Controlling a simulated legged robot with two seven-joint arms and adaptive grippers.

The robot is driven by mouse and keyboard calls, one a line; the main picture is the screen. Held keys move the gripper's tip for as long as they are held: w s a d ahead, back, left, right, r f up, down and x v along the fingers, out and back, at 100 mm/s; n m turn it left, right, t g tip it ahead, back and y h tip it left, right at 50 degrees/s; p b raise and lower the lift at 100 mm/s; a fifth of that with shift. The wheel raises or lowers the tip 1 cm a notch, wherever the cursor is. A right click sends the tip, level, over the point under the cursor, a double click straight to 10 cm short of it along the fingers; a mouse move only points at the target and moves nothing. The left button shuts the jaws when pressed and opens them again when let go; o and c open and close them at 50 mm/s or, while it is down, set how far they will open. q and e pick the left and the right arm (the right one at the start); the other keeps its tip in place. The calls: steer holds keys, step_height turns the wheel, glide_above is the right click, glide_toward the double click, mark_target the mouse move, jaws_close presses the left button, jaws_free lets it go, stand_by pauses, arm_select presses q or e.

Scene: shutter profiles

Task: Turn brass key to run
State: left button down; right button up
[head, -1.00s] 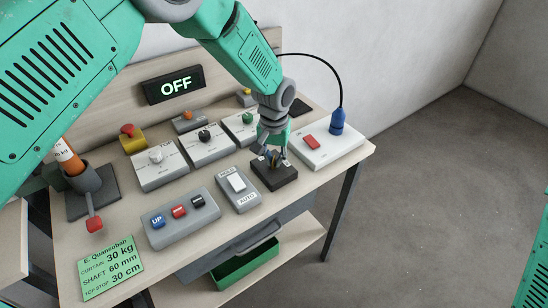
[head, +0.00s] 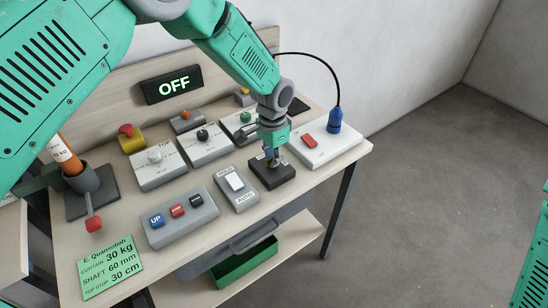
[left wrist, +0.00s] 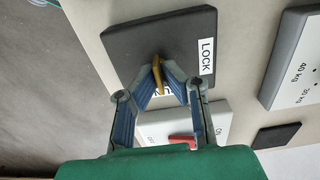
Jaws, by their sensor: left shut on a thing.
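The brass key (left wrist: 157,74) stands in a dark square switch plate (left wrist: 130,45). In the head view the plate (head: 270,178) lies near the table's right front, with the key largely hidden by the fingers. My left gripper (left wrist: 164,72) is shut on the key, its two fingertips closing on it from either side. The LOCK label (left wrist: 206,57) shows clearly beside the key. A second label (left wrist: 164,93) is partly covered by the fingers and key. My left gripper in the head view (head: 272,158) points down over the plate. My right gripper is out of view.
The wall display (head: 173,85) reads OFF. A white box with a red rocker switch (head: 309,140) stands close right of the plate. A HOLD/AUTO switch (head: 236,184) stands close left. Several grey knob boxes lie behind. The floor at right is clear.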

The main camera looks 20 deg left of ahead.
arm_select(q)
steer(key=shift+s+a, duration=0.15)
steer(key=shift+s, duration=0.05)
stand_by(0.3)
steer(key=c, duration=1.7)
jaws_free()
steer(key=shift+c, duration=0.2)
steer(key=shift+s+r, duration=0.1)
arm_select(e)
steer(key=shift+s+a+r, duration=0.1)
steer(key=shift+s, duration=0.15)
arm_select(q)
steer(key=shift+w+r, duration=0.2)
step_height(320, 180, up, 12)
steer(key=shift+s+f, duration=0.15)
steer(key=shift+f, duration=0.1)
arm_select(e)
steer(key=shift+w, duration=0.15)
